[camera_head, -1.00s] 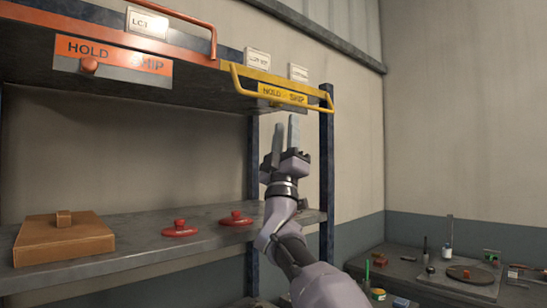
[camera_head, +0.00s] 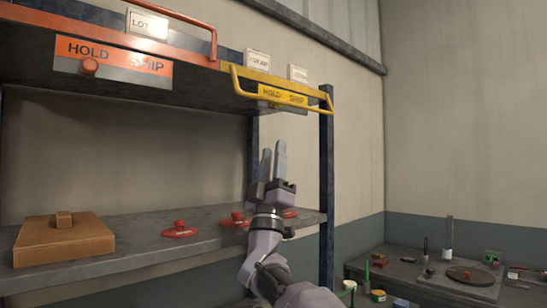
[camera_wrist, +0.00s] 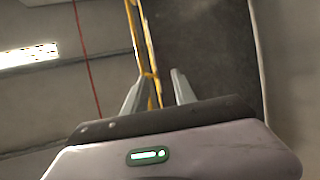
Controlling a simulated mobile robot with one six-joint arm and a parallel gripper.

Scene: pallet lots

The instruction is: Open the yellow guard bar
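The yellow guard bar (camera_head: 280,98) runs along the front edge of the upper shelf at the right, above a yellow "HOLD SHIP" plate (camera_head: 284,95). My gripper (camera_head: 273,160) points up below the bar, in front of the shelf opening, with its fingers apart and nothing between them. A gap shows between the fingertips and the bar in the head view. In the wrist view the yellow bar (camera_wrist: 144,45) runs lengthwise ahead of the open fingers (camera_wrist: 158,85), passing closer to the left finger.
An orange guard bar (camera_head: 180,18) and orange "HOLD SHIP" plate (camera_head: 112,60) are at upper left. The lower shelf (camera_head: 130,228) holds a brown box (camera_head: 62,240) and several red lids (camera_head: 180,230). A cluttered bench (camera_head: 385,268) stands at lower right.

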